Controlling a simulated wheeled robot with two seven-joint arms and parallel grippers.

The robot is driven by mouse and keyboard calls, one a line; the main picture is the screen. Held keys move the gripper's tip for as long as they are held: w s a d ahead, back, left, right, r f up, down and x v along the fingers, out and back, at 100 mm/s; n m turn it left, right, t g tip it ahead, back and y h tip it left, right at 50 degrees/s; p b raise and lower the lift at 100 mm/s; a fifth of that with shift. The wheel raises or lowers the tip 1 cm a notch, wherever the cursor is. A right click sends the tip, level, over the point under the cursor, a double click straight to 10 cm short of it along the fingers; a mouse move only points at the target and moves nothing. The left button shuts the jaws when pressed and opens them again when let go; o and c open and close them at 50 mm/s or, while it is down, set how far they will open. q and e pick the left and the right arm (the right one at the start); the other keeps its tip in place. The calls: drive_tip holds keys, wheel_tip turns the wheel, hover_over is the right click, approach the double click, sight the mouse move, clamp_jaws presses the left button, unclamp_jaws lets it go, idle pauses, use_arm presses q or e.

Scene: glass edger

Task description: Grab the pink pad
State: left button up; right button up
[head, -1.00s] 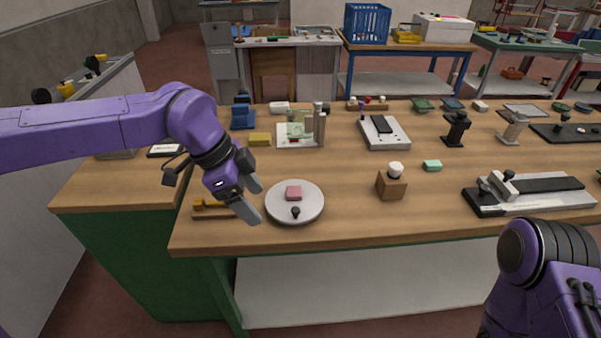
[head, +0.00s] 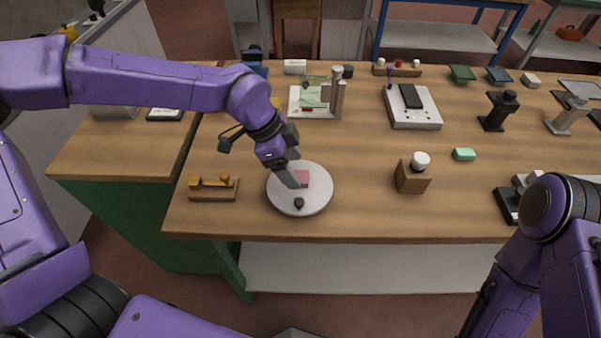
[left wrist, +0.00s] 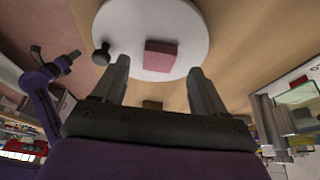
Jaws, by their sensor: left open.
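The pink pad (head: 302,178) is a small block lying on a round white plate (head: 315,202) near the front edge of the wooden table. A small black knob (head: 299,203) also stands on the plate. My left gripper (head: 293,170) is over the plate's upper left part and partly covers the pad. In the left wrist view, the fingers of my left gripper (left wrist: 155,75) are spread apart, with the pad (left wrist: 160,55) beyond the gap between their tips and nothing held. My right arm (head: 550,215) shows at the lower right, but its gripper is not visible.
A wooden stand with yellow parts (head: 213,190) lies left of the plate. A wooden block with a white knob (head: 411,176) and a green pad (head: 464,154) are to the right. Bare tabletop lies between plate and block.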

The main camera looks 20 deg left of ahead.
sight(300, 179)
use_arm(q)
drive_tip(key=shift+x, duration=0.85)
drive_tip(key=shift+d+f, duration=0.15)
drive_tip(key=shift+f, duration=0.25)
drive_tip(key=c, duration=1.1)
